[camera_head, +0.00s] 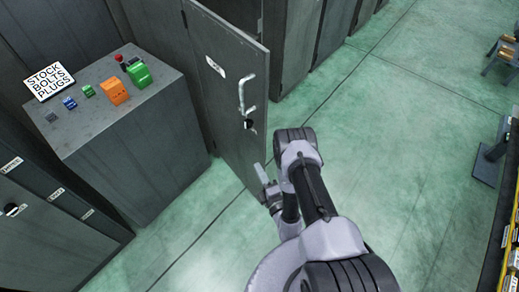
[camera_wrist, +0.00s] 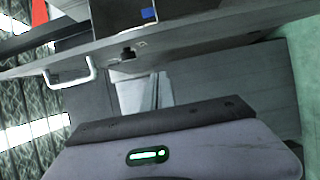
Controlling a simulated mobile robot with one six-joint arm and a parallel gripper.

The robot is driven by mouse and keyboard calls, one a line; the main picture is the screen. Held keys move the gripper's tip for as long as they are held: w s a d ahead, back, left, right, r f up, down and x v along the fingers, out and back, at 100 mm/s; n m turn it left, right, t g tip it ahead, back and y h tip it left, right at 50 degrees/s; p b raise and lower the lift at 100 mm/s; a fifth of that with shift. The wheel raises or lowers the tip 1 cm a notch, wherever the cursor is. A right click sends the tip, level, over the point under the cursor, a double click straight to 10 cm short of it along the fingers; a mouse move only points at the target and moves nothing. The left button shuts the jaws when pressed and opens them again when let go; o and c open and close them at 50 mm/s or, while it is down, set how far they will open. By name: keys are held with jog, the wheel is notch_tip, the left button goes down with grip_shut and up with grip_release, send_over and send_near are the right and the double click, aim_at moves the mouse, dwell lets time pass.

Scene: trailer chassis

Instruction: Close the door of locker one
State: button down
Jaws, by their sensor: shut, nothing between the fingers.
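A grey locker door (camera_head: 228,110) stands swung open into the aisle in the head view, beside the dark lockers. It carries a small white label, too small to read, and a pale bar handle (camera_head: 246,92) above a dark lock. My gripper (camera_head: 262,178) is shut and empty, low at the door's free edge; I cannot tell whether it touches the door. In the wrist view the same kind of pale handle (camera_wrist: 72,76) shows at upper left, and my gripper's pale fingers (camera_wrist: 145,95) show at the middle, partly hidden behind its housing.
A grey cabinet (camera_head: 140,150) left of the door bears a sign (camera_head: 49,81) and several coloured blocks. More lockers (camera_head: 298,45) line the back.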

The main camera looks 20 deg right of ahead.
aim_at(257, 146)
jog(key=w+b, duration=0.2)
jog(key=w, duration=0.1)
jog(key=w+d+b, duration=0.1)
jog(key=w, duration=0.3)
jog(key=w+d+b, duration=0.1)
jog(key=w+b, duration=0.1)
jog(key=w, duration=0.2)
jog(key=shift+b, duration=0.3)
